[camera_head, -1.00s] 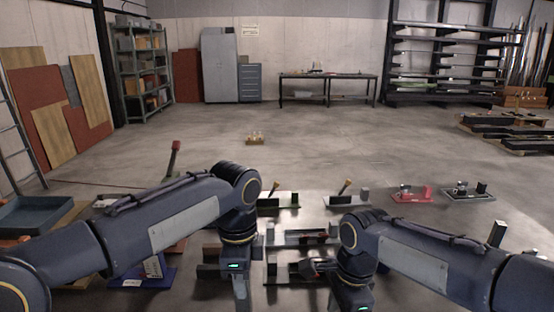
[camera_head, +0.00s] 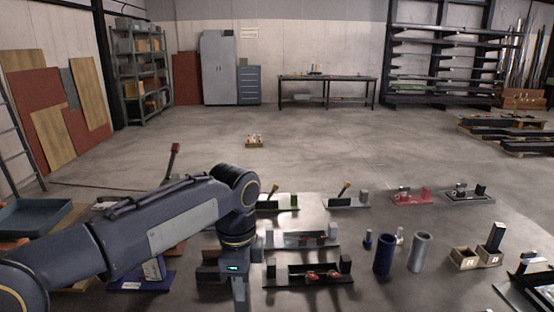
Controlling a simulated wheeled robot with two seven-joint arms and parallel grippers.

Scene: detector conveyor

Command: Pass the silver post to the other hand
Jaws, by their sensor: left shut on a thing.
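My left gripper (camera_head: 240,294) points down at the bottom edge of the view, left of the black trays. It is shut on the silver post, but the post is mostly hidden and I cannot tell its outline from the grey fingers. A silver cylinder (camera_head: 421,252) and a dark blue cylinder (camera_head: 384,255) stand upright on the right, far from the gripper. Behind them stand a small pale fitting (camera_head: 400,236) and a small blue one (camera_head: 367,239). My right gripper is out of view.
Two small labelled boxes (camera_head: 465,259) and a dark upright block (camera_head: 496,236) are at the right. A blue tray (camera_head: 35,216) is at the far left.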

